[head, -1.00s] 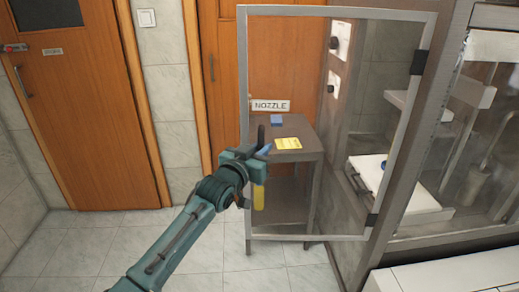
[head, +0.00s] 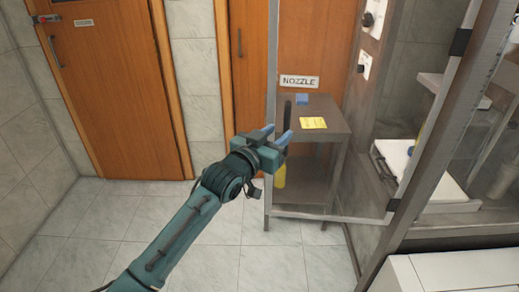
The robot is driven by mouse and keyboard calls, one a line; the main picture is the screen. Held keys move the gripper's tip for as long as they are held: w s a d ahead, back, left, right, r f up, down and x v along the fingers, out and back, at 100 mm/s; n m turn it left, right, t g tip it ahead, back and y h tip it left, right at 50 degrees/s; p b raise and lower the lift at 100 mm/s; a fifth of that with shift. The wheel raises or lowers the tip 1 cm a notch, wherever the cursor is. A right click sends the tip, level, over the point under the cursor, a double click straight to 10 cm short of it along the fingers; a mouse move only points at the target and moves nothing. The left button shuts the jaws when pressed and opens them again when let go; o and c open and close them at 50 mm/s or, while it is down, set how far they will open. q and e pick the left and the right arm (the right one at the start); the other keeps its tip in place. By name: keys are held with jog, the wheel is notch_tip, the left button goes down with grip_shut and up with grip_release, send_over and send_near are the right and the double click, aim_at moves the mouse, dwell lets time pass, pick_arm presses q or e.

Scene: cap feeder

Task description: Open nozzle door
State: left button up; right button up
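The nozzle door (head: 272,170) is a clear pane in a grey metal frame, hinged on the right of the cabinet and standing swung out from it. A white NOZZLE label (head: 300,81) is on the pane, with a dark upright handle (head: 288,108) below it. My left gripper (head: 277,133) is at the lower end of the handle, its two bluish fingertips apart. The handle shows close by the fingertips; I cannot tell whether they touch it. My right gripper is out of view.
Behind the pane stands a grey side table (head: 338,122) with a yellow note (head: 313,123) and a small blue item (head: 302,99). A yellow bottle (head: 279,176) shows beneath the gripper. A white cabinet (head: 440,272) is at the lower right. Tiled floor (head: 110,235) is clear at left.

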pick_arm(q)
jog(key=v, duration=0.7)
jog(key=shift+s+a, duration=0.15)
jog(key=shift+s, duration=0.05)
jog(key=s+a+f+n+y, duration=0.1)
jog(key=s+a+f, duration=0.2)
jog(key=f, duration=0.3)
jog(key=s+a+f+n+g+y, duration=0.1)
jog(key=s+a+f+y, duration=0.1)
jog(key=s+a+f, duration=0.3)
jog(key=s+a+f+n+y, duration=0.1)
jog(key=s+f+n, duration=0.1)
jog(key=f, duration=0.4)
jog(key=s+a+f+g+y, duration=0.1)
jog(key=s+a+f+y, duration=0.1)
jog(key=s+a+f, duration=0.2)
jog(key=s+a+f+g+y, duration=0.1)
jog(key=s+a+f, duration=0.3)
jog(key=s+f, duration=0.3)
jog(key=s, duration=0.4)
jog(key=shift+a+n+y, duration=0.3)
jog(key=shift+a+y, duration=0.05)
jog(key=shift+y, duration=0.05)
jog(key=shift+f+g, duration=0.1)
jog(key=shift+g, duration=0.2)
